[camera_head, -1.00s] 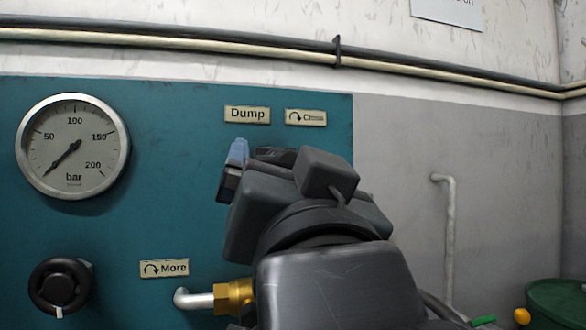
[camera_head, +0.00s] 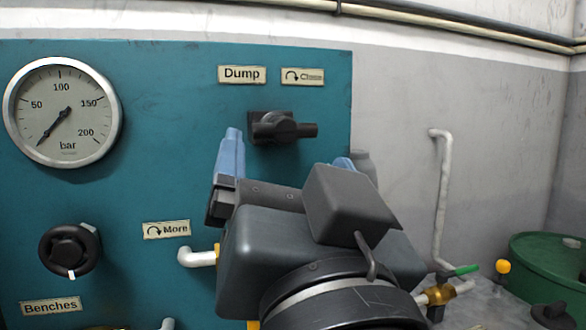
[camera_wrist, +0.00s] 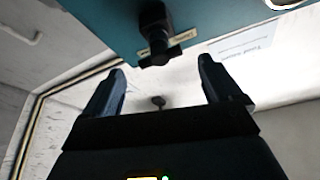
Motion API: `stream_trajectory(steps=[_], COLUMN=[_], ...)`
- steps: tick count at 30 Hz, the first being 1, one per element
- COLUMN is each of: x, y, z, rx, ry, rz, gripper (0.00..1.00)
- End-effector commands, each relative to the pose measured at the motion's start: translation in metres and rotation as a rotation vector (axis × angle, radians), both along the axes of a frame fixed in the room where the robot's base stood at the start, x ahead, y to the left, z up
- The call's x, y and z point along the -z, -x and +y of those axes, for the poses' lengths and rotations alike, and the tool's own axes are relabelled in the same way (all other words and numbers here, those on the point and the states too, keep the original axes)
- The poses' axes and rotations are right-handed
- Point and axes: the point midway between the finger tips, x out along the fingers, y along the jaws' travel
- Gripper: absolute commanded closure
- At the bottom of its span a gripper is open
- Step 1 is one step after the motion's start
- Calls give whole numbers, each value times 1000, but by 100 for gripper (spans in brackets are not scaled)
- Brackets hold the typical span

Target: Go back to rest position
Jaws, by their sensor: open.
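My gripper (camera_head: 286,165) is open and empty in front of the teal panel (camera_head: 160,120), with its blue fingers spread apart. A black dump valve handle (camera_head: 284,128) sits on the panel under the "Dump" label, with its lever pointing right. The handle is above the gripper and apart from it. In the wrist view my gripper (camera_wrist: 158,82) shows both fingers wide apart with nothing between them. The black handle (camera_wrist: 158,38) is beyond the fingertips there. My wrist hides the lower right part of the panel.
A round pressure gauge (camera_head: 62,112) and a black knob (camera_head: 70,251) are on the panel's left side. A brass fitting with a green lever (camera_head: 466,270) and a green drum (camera_head: 545,262) stand at right. The grey wall (camera_head: 400,120) is free right of the panel.

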Motion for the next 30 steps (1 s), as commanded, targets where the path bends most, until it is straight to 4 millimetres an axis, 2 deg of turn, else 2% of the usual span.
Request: stream_trajectory(steps=[2,5,11,16,23,30], x=[5,24,94,157,232,294], y=[-1,-3,-2,10,46,104], z=[-2,-7,-33,-62,-106,-150], rx=[2,7,13,11,9,21], ry=[12,54,200,305,397,440], rz=[3,14,58,113,206,318], gripper=[9,9,9,9,9,9])
